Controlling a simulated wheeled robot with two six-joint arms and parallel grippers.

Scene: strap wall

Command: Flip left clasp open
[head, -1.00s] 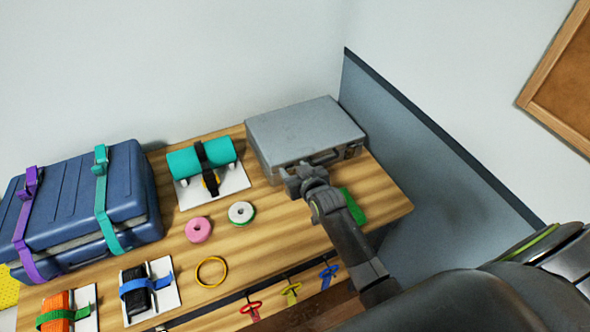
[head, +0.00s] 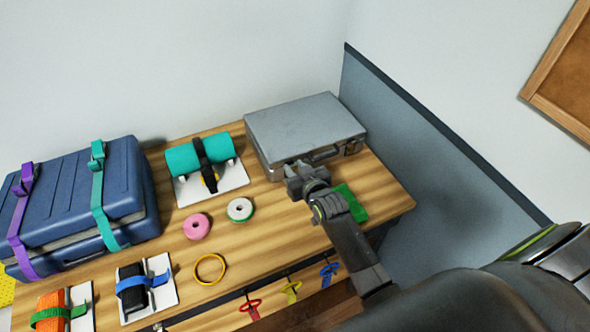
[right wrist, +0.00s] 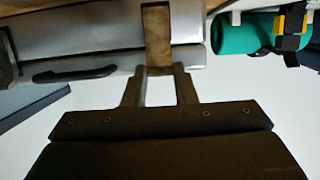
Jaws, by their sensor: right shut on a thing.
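The grey metal case (head: 304,128) lies closed at the back right of the wooden table. Its left clasp (right wrist: 157,35) shows in the right wrist view as a brownish metal plate on the case's front. My right gripper (head: 292,171) is at the left part of that front, and in the right wrist view its fingertips (right wrist: 161,70) are at the clasp's end. It is shut on the clasp. In the head view the gripper hides the clasp. The case handle (right wrist: 75,73) is to one side of the fingers. My left gripper is out of view.
A teal roll (head: 184,158) with a black strap stands left of the case. A blue suitcase (head: 70,195) with straps is farther left. Tape rolls (head: 240,209) lie in front. A green block (head: 352,203) is beside my right arm. The wall is close on the right.

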